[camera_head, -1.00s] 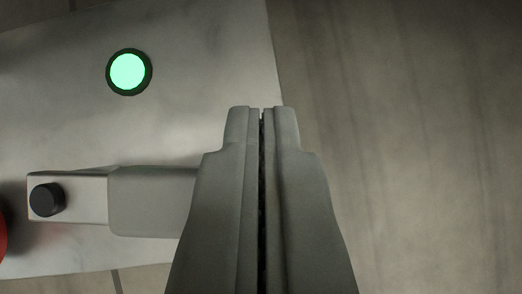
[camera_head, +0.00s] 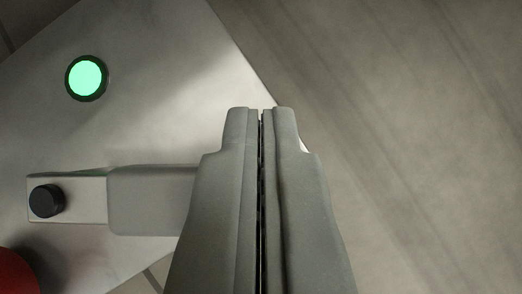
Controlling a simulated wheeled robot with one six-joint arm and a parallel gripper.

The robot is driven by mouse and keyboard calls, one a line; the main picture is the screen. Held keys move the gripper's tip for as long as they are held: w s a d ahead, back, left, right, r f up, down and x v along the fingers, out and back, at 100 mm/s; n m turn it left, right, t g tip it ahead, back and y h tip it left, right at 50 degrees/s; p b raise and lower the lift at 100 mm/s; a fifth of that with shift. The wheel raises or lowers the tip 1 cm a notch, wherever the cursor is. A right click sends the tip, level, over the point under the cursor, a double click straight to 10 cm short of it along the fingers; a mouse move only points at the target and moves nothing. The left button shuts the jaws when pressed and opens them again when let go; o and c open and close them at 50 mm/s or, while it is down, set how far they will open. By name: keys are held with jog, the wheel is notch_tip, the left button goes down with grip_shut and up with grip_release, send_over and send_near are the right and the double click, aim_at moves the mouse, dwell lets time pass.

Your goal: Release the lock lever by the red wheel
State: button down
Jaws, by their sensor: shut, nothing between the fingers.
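The lock lever (camera_head: 150,200) is a grey bar with a thicker grip, lying across the left of the view. A black round knob (camera_head: 46,201) marks its left end. Its right end runs out of sight behind my gripper. The red wheel (camera_head: 15,275) shows only as a curved piece at the lower left corner, below the knob. My gripper (camera_head: 261,112) is in the middle, fingers together and pointing up the picture, with nothing between them. It overlaps the lever's right end; whether they touch is hidden.
The lever and a lit green lamp (camera_head: 87,78) sit on a pale metal plate (camera_head: 165,85). The plate's right edge slants down behind my gripper. Beyond it, to the right, is bare grey-brown floor (camera_head: 410,130).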

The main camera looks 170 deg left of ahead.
jog(key=s+a+m+g+h, duration=0.3)
jog(key=s+a+m, duration=0.3)
jog(key=m, duration=0.1)
jog(key=shift+s+h, duration=0.15)
jog(key=shift+h, duration=0.15)
dwell(0.7)
jog(key=shift+s+a, duration=0.1)
jog(key=shift+a, duration=0.05)
dwell(0.4)
notch_tip(320, 180, up, 8)
jog(key=a, duration=0.2)
dwell(0.8)
jog(key=shift+s, duration=0.1)
